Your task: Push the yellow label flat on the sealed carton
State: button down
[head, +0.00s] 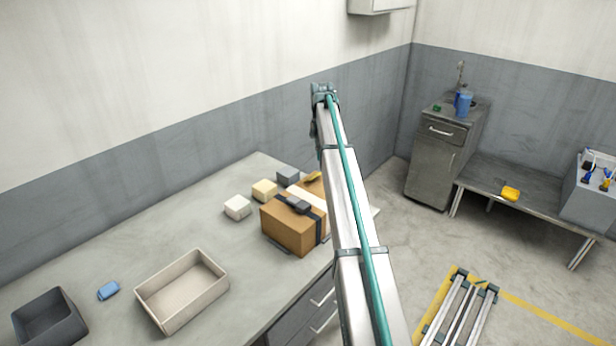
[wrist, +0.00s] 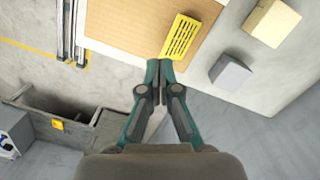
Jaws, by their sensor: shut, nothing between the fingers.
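The brown carton (head: 287,232) stands on the grey bench, partly behind my arm in the head view. A dark band and a pale strip cross it. Its tan top (wrist: 125,18) fills the upper part of the wrist view. The yellow label (wrist: 181,38), with dark printed lines, is at the carton's edge. A bit of it shows in the head view (head: 313,176); I cannot tell how flat it lies. My gripper (wrist: 159,66) is shut and empty, tips just below the label in the wrist picture. Contact is unclear. The head view does not show the gripper.
A white block (head: 237,207), a cream block (head: 264,190) and a grey block (head: 288,175) stand beside the carton. A beige tray (head: 170,314), a blue item (head: 108,291) and a dark bin (head: 40,335) are at left. Bench between tray and blocks is clear.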

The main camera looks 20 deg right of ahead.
aim_at(317, 175)
jog(key=shift+w+a+r, duration=0.5)
jog(key=shift+a+r, duration=0.05)
jog(key=shift+s+a+f+b, duration=0.15)
jog(key=shift+f+b, duration=0.8)
jog(key=shift+f, duration=0.8)
jog(key=shift+s+a+f+b, duration=0.15)
jog(key=shift+f+b, duration=0.8)
jog(key=shift+f, duration=0.75)
jog(key=shift+d, duration=0.1)
jog(key=shift+f, duration=0.1)
jog(key=shift+f, duration=1.45)
jog(key=shift+w+d+r+p, duration=0.15)
jog(key=shift+w+d+r, duration=0.15)
jog(key=shift+w+d, duration=0.25)
jog(key=shift+w+d+r+p, duration=0.15)
jog(key=shift+w+d+r, duration=0.2)
jog(key=shift+w, duration=0.3)
jog(key=shift+f, duration=0.1)
